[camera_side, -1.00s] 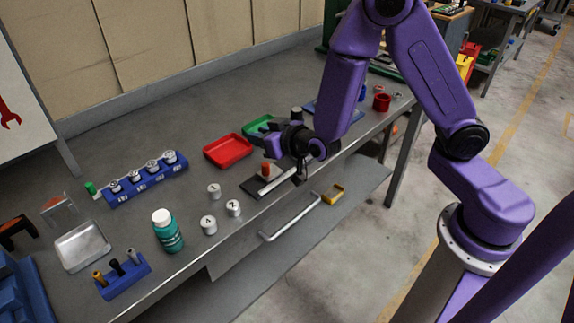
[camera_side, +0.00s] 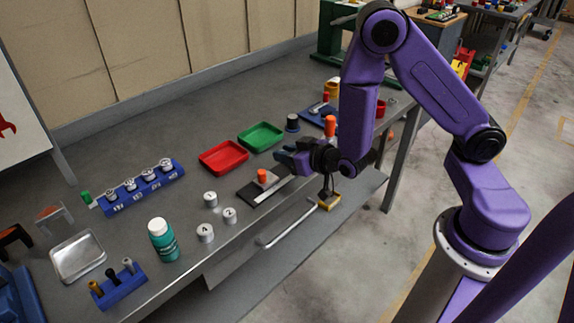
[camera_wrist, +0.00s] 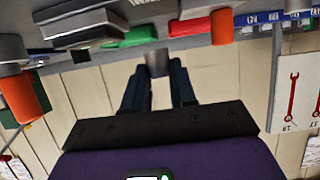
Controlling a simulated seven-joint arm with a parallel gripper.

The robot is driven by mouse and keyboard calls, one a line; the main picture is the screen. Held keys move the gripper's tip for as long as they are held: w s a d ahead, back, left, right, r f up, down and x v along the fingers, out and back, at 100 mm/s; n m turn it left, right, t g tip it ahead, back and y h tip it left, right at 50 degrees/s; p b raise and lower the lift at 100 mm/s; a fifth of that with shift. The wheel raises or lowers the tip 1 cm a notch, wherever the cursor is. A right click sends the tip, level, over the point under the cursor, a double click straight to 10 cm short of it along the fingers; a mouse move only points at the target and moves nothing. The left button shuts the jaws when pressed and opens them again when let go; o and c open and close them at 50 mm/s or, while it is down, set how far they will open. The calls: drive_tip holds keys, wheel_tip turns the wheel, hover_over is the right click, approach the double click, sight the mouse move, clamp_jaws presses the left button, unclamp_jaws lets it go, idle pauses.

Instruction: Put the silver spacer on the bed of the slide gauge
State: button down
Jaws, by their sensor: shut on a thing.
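My gripper (camera_side: 285,157) is level, its fingers pointing toward the wall, above the bench near its front edge. In the wrist view its fingers (camera_wrist: 158,78) are shut on a short grey cylinder, apparently the silver spacer (camera_wrist: 157,63). In the side view the fingers hide the spacer. What appears to be the slide gauge (camera_side: 252,194) is a dark plate with a pale metal strip and an orange knob, lying below and left of my gripper. An orange knob also shows in the wrist view (camera_wrist: 222,26). The spacer is held apart from the gauge.
A red tray (camera_side: 223,157) and a green tray (camera_side: 260,137) lie behind the gauge. An orange post (camera_side: 330,126) stands right of my gripper, by a blue plate (camera_side: 314,116). Several white numbered cylinders (camera_side: 205,233) and a teal bottle (camera_side: 163,242) stand to the left.

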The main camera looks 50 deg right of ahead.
sight(287, 175)
drive_tip(key=shift+f, duration=1.85)
drive_tip(key=shift+f, duration=0.1)
drive_tip(key=c, duration=1.2)
unclamp_jaws()
drive_tip(key=shift+v, duration=3.85)
